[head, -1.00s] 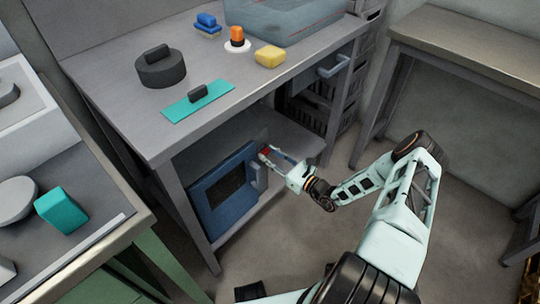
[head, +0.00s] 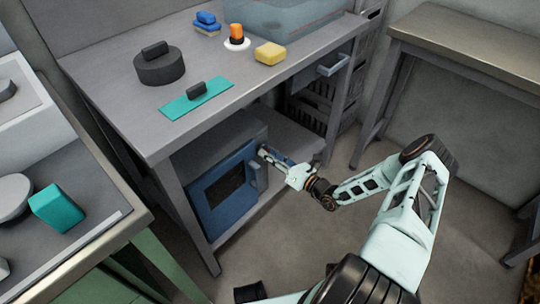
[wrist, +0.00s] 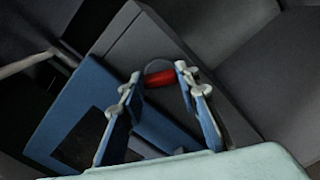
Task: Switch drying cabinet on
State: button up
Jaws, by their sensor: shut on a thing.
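The drying cabinet has a blue door (head: 220,192) with a dark window and stands on the low shelf under the grey bench. The door looks shut, with a pale upright handle (head: 258,179) at its right side. My gripper (head: 264,154) is at the cabinet's upper right front, just above the handle. In the wrist view my gripper (wrist: 160,73) is shut on a red switch (wrist: 159,79), which sits between the two fingertips against the grey front of the cabinet. In the head view my fingers mostly hide the switch.
The grey bench (head: 130,115) above the cabinet bears a teal mat (head: 180,108), a dark round block (head: 160,70), a yellow block (head: 270,53) and a clear blue bin. Its front leg (head: 192,225) stands left of the cabinet. Floor to the right is open.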

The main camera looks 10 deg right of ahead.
jog(key=m, duration=0.6)
jog(key=m+b, duration=0.1)
jog(key=m, duration=0.4)
jog(key=shift+f+m+b, duration=0.2)
jog(key=shift+m+b, duration=0.1)
jog(key=shift+m, duration=0.1)
dwell(0.3)
jog(key=o, duration=0.9)
jog(key=shift+d, duration=0.1)
jog(key=v, duration=1.2)
